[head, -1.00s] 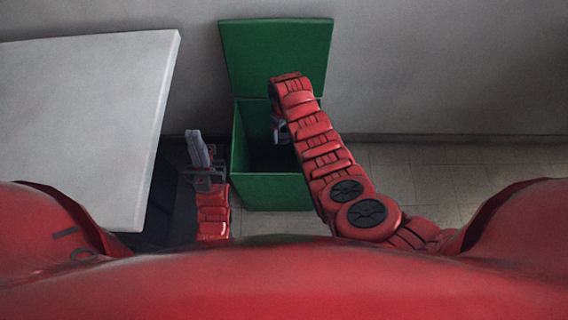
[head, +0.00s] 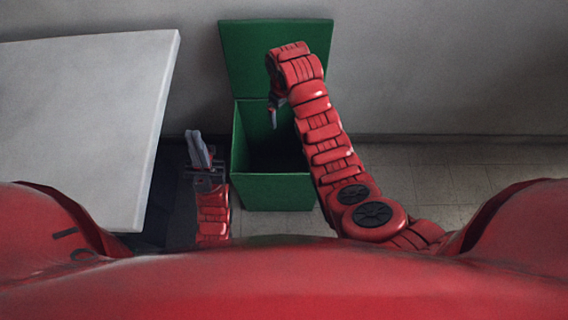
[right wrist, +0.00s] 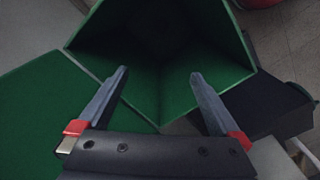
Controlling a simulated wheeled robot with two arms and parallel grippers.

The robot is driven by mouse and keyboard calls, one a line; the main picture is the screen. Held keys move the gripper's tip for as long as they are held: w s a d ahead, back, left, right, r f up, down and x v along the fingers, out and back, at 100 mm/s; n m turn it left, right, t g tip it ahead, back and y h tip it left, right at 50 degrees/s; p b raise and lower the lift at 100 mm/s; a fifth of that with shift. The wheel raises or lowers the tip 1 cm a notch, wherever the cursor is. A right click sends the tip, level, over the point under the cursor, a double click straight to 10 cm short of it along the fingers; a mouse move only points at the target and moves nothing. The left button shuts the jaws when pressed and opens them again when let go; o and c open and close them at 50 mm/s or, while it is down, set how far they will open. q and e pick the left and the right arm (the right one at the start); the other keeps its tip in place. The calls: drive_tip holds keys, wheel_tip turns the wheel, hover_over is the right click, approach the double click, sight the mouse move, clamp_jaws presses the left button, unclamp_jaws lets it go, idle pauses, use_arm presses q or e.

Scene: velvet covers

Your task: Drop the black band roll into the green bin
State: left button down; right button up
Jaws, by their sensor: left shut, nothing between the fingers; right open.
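The green bin (head: 272,190) stands on the floor with its lid up against the wall; it also shows in the right wrist view (right wrist: 205,85). Its inside is dark. My right gripper (head: 273,118) is above the bin's opening with its fingers pointing down. In the right wrist view the right gripper (right wrist: 159,73) is open and empty over the bin. My left gripper (head: 195,134) is shut and empty, left of the bin beside the table. I cannot make out the black band roll in either view; the bin's dark bottom hides any detail.
A pale table (head: 85,110) fills the left side, its right edge close to my left gripper. A grey wall (head: 430,70) runs behind the bin. The tiled floor (head: 450,180) right of the bin is clear.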

wheel_tip(320, 180, up, 7)
drive_tip(key=p, duration=0.5)
drive_tip(key=shift+f, duration=0.2)
